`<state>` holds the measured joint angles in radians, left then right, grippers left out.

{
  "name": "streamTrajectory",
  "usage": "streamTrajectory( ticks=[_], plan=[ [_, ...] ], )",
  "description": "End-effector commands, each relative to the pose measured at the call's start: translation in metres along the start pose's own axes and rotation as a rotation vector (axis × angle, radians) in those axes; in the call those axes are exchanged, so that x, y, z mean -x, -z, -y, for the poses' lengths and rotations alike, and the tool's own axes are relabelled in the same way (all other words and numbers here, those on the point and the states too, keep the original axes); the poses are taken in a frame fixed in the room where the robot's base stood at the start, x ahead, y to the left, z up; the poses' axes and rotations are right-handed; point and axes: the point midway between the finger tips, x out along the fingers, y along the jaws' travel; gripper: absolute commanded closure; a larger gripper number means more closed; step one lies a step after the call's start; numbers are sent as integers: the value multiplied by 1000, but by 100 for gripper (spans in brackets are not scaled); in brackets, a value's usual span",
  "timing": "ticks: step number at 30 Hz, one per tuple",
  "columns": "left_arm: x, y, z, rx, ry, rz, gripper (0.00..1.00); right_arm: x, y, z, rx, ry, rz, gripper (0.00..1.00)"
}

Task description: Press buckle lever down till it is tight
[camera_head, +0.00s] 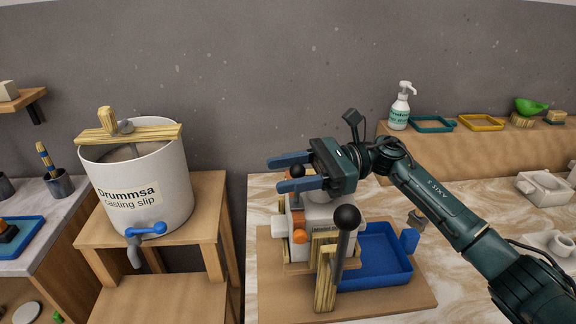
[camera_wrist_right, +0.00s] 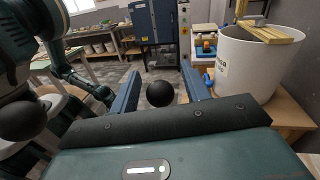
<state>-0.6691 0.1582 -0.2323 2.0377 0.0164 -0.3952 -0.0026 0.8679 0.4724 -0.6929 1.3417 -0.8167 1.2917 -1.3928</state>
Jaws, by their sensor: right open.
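The buckle lever (camera_head: 342,250) is a grey bar with a black ball knob (camera_head: 347,218), standing nearly upright, slightly tilted, at the front of a white mould (camera_head: 318,212) strapped with wood. My right gripper (camera_head: 273,174) is open, above and behind the knob in the head view, its blue fingers pointing left. No contact with the lever shows there. In the wrist view, a black ball (camera_wrist_right: 160,93) appears between the open fingers (camera_wrist_right: 162,82); its depth is unclear. The buckle's lower joint is partly hidden behind a wooden post (camera_head: 326,278). My left gripper is not in view.
The mould is on a wooden board (camera_head: 405,306) beside a blue tray (camera_head: 385,279). A white casting-slip bucket (camera_head: 170,195) stands on a wooden stool to the left. A shelf with a pump bottle (camera_head: 399,110) is behind.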

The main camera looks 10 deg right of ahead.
Motion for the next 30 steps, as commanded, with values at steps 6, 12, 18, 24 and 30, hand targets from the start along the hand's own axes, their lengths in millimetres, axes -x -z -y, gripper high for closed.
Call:
streamTrajectory(
  ticks=[6, 12, 18, 24, 30],
  plan=[
    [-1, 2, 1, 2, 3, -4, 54, -2, 0, 0, 0, 0, 0, 53],
    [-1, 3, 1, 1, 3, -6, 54, -2, 0, 0, 0, 0, 0, 64],
    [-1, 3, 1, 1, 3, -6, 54, -2, 0, 0, 0, 0, 0, 80],
    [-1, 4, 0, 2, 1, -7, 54, -2, 0, 0, 0, 0, 0, 97],
    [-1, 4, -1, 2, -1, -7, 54, -1, 0, 0, 0, 0, 0, 100]
  ],
)
